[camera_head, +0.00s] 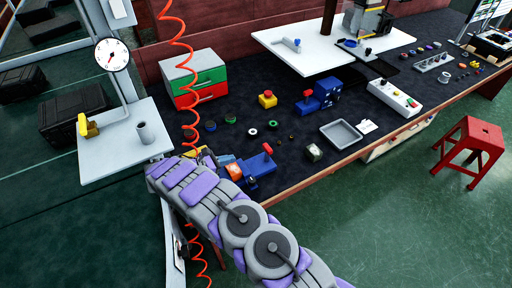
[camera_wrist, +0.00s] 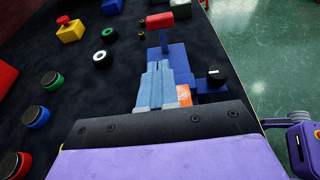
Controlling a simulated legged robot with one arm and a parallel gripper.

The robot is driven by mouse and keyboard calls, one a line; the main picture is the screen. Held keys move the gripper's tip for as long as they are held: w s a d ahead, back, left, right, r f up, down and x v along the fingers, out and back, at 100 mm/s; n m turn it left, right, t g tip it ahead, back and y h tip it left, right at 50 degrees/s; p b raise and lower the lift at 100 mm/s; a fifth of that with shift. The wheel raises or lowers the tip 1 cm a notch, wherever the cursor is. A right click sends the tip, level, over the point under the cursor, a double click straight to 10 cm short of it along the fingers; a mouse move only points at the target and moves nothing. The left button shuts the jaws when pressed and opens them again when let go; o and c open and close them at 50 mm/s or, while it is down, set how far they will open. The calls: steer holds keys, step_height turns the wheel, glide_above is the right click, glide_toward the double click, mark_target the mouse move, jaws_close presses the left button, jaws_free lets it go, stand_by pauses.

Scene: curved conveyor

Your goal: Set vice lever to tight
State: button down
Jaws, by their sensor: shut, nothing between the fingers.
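A blue device (camera_head: 262,165), which looks like the vice, sits near the bench's front edge. Its lever has a red grip (camera_head: 267,148) on a thin stem; the red grip also shows in the wrist view (camera_wrist: 160,20), sticking up from the blue body (camera_wrist: 180,60). My gripper (camera_wrist: 159,66) has light blue-grey fingers, shut together and empty. They point toward the lever, with the tips below the red grip in the wrist view; contact cannot be told. In the head view my gripper (camera_head: 226,159) is partly hidden behind my arm. An orange patch (camera_wrist: 184,95) shows beside the fingers.
A black knob (camera_wrist: 217,76) is right of the fingers. Round buttons (camera_wrist: 36,116) stand to the left, and a yellow block with a red button (camera_head: 267,99) farther back. A second blue device (camera_head: 325,95), a grey tray (camera_head: 341,134) and a hanging red coiled hose (camera_head: 187,100) are nearby.

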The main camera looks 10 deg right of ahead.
steer(key=shift+w+d+f, duration=0.1)
steer(key=shift+d+f, duration=0.15)
steer(key=shift+d, duration=0.3)
steer(key=b, duration=0.3)
glide_toward(266, 147)
steer(key=d+f, duration=0.1)
steer(key=d, duration=0.1)
steer(key=w+d+f, duration=0.1)
steer(key=d+f, duration=0.1)
steer(key=shift+w+f, duration=0.15)
steer(key=shift+f, duration=0.15)
steer(key=shift+w+d, duration=0.2)
steer(key=shift+d, duration=0.45)
steer(key=shift+r+p, duration=0.15)
steer(key=shift+p, duration=0.15)
